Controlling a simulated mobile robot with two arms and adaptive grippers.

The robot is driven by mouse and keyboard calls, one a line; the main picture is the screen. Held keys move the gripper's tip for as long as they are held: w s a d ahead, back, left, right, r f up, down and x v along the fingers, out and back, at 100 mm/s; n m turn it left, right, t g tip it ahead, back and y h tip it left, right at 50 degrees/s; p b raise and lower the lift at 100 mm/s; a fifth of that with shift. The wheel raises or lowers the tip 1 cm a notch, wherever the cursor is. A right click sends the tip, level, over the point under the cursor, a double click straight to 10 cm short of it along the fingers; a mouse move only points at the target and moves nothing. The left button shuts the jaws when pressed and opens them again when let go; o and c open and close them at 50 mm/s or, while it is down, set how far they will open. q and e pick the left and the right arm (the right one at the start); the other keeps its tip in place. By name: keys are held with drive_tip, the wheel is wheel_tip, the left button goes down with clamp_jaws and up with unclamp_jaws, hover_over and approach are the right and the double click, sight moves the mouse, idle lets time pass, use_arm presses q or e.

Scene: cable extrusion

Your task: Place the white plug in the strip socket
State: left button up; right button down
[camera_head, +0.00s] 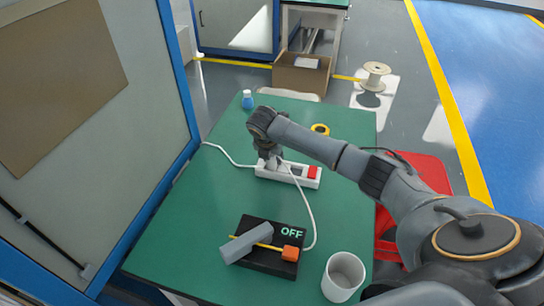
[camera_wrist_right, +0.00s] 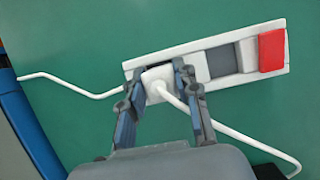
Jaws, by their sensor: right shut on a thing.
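The white strip socket (camera_head: 304,176) lies on the green table, with a red switch (camera_head: 312,172) at its right end. In the right wrist view the strip (camera_wrist_right: 217,60) runs from lower left to upper right. My right gripper (camera_head: 269,164) is at the strip's left end. In the wrist view its two fingers (camera_wrist_right: 160,82) are shut on the white plug (camera_wrist_right: 158,80), whose cable leads down and right. The plug is over the strip's left part; whether it is seated in the socket cannot be told. My left gripper is not in view.
A black box marked OFF (camera_head: 268,262) with a grey lever (camera_head: 240,244) and an orange part stands at the front. A white cup (camera_head: 343,276) is at the front right. A blue bottle (camera_head: 247,99) and a yellow roll (camera_head: 320,129) are at the back. The table's left part is clear.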

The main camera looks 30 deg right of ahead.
drive_tip(key=c, duration=1)
unclamp_jaws()
drive_tip(key=v, duration=1.2)
drive_tip(key=shift+r, duration=0.1)
